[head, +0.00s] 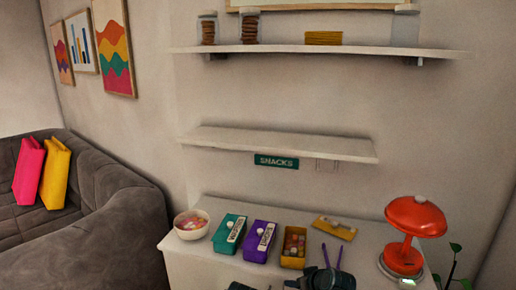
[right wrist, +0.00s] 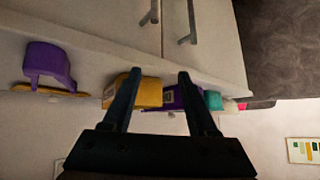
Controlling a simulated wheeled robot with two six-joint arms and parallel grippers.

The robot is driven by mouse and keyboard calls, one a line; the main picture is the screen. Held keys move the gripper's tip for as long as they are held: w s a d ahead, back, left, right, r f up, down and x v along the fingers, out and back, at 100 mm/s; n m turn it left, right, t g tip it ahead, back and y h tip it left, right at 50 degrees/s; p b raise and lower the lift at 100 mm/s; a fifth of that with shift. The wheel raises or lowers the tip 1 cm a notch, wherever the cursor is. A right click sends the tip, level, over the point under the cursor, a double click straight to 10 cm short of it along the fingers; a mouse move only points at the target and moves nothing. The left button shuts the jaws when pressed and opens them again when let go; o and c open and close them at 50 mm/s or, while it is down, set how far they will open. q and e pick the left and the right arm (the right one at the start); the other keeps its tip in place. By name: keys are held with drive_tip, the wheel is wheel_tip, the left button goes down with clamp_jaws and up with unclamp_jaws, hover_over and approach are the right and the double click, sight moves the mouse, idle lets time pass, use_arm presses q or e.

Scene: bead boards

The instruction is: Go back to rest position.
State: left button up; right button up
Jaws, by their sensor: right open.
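Shelves (head: 280,143) hang above. A grey sofa (head: 105,205) is left. The air between counter and lower shelf is clear.

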drive_tip(key=s+a+f+g+h+p, duration=0.1)
drive_tip(key=s+a+g+h+p, duration=0.1)
drive_tip(key=s, duration=0.7)
drive_tip(key=s+a+f+g+h+p, duration=0.1)
drive_tip(key=s+a+g+h+p, duration=0.1)
drive_tip(key=s+g, duration=0.4)
drive_tip(key=s+a+h, duration=0.1)
drive_tip(key=s+a, duration=0.1)
drive_tip(key=s, duration=0.1)
drive_tip(key=shift+s+a+g, duration=0.15)
drive_tip(key=shift+s+g, duration=0.25)
